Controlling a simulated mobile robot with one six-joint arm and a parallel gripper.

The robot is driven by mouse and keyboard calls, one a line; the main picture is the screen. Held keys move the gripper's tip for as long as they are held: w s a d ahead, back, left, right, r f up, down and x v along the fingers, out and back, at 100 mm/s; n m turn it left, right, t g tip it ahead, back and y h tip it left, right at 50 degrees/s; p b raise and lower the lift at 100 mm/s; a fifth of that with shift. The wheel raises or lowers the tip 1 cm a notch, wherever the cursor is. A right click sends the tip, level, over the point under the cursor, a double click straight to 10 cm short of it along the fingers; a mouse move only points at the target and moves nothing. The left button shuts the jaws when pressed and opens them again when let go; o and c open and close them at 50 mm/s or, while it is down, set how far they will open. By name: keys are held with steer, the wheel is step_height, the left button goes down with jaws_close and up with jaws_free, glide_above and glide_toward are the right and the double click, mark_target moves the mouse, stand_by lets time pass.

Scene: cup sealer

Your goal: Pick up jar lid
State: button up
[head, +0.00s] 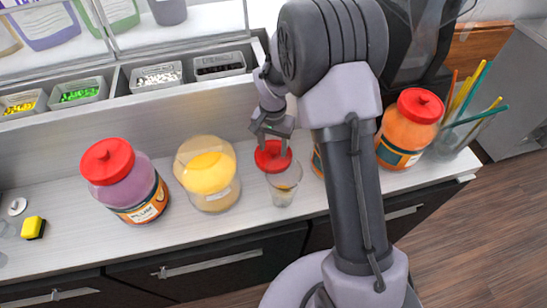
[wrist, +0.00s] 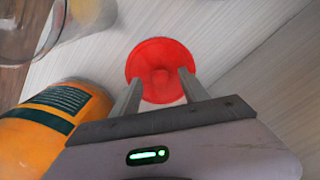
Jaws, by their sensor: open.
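A loose red jar lid (head: 268,156) lies on the light counter, behind a clear glass. It also shows in the wrist view (wrist: 160,62), flat on the counter with a raised middle. My gripper (head: 272,142) is directly over the lid, pointing down, with its jaws open. In the wrist view my gripper (wrist: 158,84) has its two fingers spread across the near part of the lid. Whether the fingertips touch the lid, I cannot tell.
A clear glass (head: 284,186) stands just in front of the lid. An orange jar (wrist: 48,125) is close beside my gripper. A purple jar (head: 125,190), a yellow jar (head: 208,190) and a red-lidded orange jar (head: 405,130) stand along the counter. Topping bins (head: 158,77) line the back.

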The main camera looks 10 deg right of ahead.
steer(key=shift+f, duration=0.75)
steer(key=shift+r, duration=0.1)
jaws_close()
